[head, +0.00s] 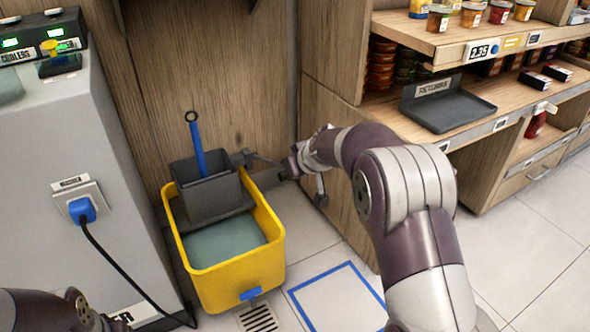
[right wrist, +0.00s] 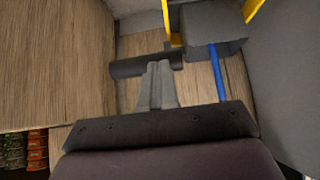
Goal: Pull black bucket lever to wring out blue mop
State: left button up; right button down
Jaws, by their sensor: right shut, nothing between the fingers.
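A yellow bucket (head: 266,262) stands on the floor, with a dark grey wringer (head: 212,200) at its back. The blue mop handle (head: 197,150) stands upright in the wringer; the mop head is hidden. The handle (right wrist: 216,72) and wringer (right wrist: 210,25) also show in the right wrist view. The black lever (head: 243,158) sticks out from the wringer's right side toward my right gripper (head: 282,168). In the right wrist view, my gripper's fingers (right wrist: 157,66) are together and empty, overlapping the dark lever bar (right wrist: 130,67); contact cannot be told. My left gripper is out of view.
A grey cabinet (head: 60,140) with a blue plug and black cable stands left of the bucket. Wooden panels (head: 225,60) are behind. Shelves with jars and a black tray (head: 450,105) are at right. A blue floor square (head: 335,300) lies front right.

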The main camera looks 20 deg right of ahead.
jog(key=shift+s+f, duration=0.25)
jog(key=shift+f, duration=0.25)
pick_arm(q)
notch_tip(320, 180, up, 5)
jog(key=p, duration=0.5)
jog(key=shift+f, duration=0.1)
pick_arm(e)
jog(key=v, duration=1.3)
jog(key=shift+w+r, duration=0.3)
jog(key=shift+r, duration=0.1)
